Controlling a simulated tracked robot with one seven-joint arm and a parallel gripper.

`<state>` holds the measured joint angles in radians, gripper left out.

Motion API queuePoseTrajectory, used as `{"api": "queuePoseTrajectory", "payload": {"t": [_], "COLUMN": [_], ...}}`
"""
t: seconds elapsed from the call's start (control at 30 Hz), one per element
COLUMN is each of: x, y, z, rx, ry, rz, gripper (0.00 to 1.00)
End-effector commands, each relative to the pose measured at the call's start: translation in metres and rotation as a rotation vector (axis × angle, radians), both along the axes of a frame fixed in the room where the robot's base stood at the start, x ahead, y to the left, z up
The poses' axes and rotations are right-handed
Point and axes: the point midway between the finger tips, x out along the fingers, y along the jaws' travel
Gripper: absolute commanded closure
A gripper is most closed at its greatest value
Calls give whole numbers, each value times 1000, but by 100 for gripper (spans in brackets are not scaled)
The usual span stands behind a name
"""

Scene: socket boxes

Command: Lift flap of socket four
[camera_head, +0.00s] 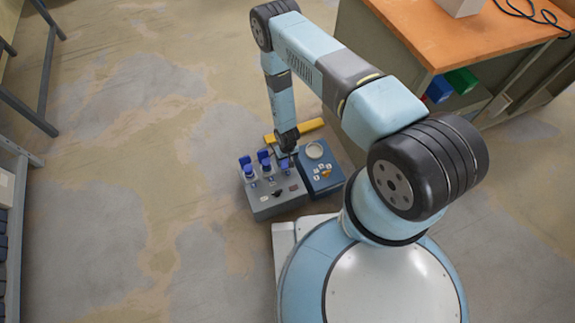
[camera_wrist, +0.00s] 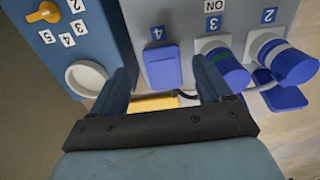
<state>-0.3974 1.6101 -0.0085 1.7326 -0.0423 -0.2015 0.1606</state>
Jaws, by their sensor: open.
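The grey socket box (camera_head: 272,200) stands on the floor, with a row of blue sockets along its far side. In the wrist view, the blue flap of socket four (camera_wrist: 163,68) lies flat against the box below its label "4" (camera_wrist: 157,33). My gripper (camera_wrist: 162,78) is open, one finger on each side of this flap in the picture. I cannot tell whether either finger touches it. In the head view, my gripper (camera_head: 288,150) is over the box's far right corner, and the arm partly hides the flap there.
Socket three's blue plug (camera_wrist: 232,74) is close to my right finger; socket two's plug (camera_wrist: 296,64) is farther right. The dark blue box (camera_head: 320,178), with a white round part and an orange knob, stands beside the grey box. A yellow bar (camera_head: 312,126) lies behind.

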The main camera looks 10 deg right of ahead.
Motion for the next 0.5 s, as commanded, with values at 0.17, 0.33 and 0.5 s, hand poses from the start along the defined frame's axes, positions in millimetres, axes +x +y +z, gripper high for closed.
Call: {"api": "queuePoseTrajectory", "payload": {"t": [0.17,0.33,0.5], "x": [-1,-1,0], "y": [0,0,0], "z": [-28,-46,-55], "rx": [0,0,0], "ry": [0,1,0], "rz": [0,1,1], "gripper": [22,22,22]}}
